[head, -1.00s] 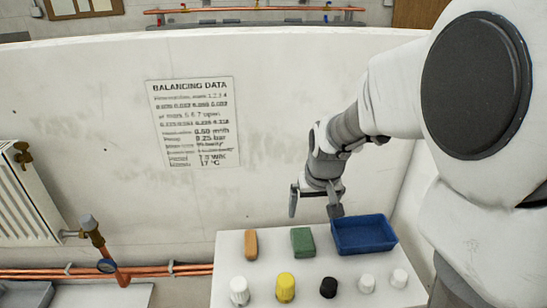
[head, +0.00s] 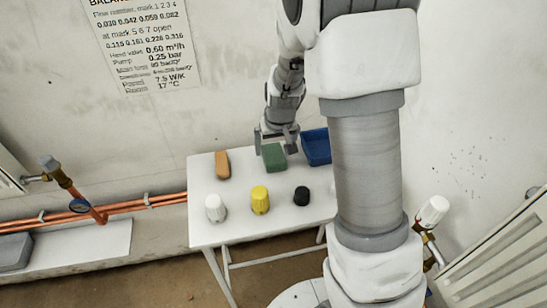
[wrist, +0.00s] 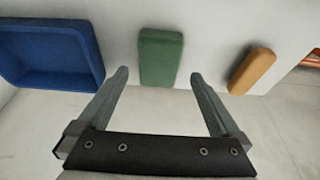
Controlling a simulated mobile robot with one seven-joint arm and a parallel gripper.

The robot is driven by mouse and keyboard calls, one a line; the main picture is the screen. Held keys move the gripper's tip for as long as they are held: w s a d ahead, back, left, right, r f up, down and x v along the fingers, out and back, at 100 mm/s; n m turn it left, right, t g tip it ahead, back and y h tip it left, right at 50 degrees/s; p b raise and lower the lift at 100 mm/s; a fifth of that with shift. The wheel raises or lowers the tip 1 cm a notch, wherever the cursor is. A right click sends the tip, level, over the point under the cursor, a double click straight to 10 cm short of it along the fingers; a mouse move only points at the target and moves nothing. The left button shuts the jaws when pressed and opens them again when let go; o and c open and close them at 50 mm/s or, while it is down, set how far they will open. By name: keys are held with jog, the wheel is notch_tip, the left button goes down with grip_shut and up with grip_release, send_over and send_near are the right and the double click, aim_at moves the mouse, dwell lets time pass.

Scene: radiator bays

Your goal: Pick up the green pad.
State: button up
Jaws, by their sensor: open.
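The green pad (head: 273,156) lies on the white table, between an orange block and a blue tray. In the wrist view the green pad (wrist: 160,58) shows ahead of the fingertips, centred between them. My gripper (head: 276,136) is above the back edge of the table, close behind the pad. In the wrist view my gripper (wrist: 158,76) is open, with nothing between its fingers. I see no clear contact with the pad.
The orange block (head: 222,164) lies to the left of the pad and the blue tray (head: 316,147) to its right. A white knob (head: 215,208), a yellow knob (head: 260,199) and a black knob (head: 301,196) stand along the front of the white table (head: 235,234).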

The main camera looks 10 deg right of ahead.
jog(key=shift+w+b+x, duration=0.2)
jog(key=shift+b+x, duration=0.1)
jog(key=shift+x, duration=1.75)
jog(key=shift+f+b, duration=0.2)
jog(key=shift+b, duration=0.1)
jog(key=c, duration=1.4)
jog(key=shift+r+p, duration=0.45)
jog(key=r, duration=0.4)
jog(key=shift+s+d+r+p, duration=0.15)
jog(key=shift+d+r+p, duration=0.1)
jog(key=shift+d+p, duration=0.15)
jog(key=s+d+r, duration=0.6)
jog(key=d, duration=0.3)
jog(key=p, duration=0.6)
send_near(274, 154)
jog(key=s, duration=0.5)
jog(key=shift+w+r, duration=0.15)
jog(key=shift+r, duration=1)
jog(key=shift+w+r, duration=0.1)
jog(key=shift+r, duration=1.05)
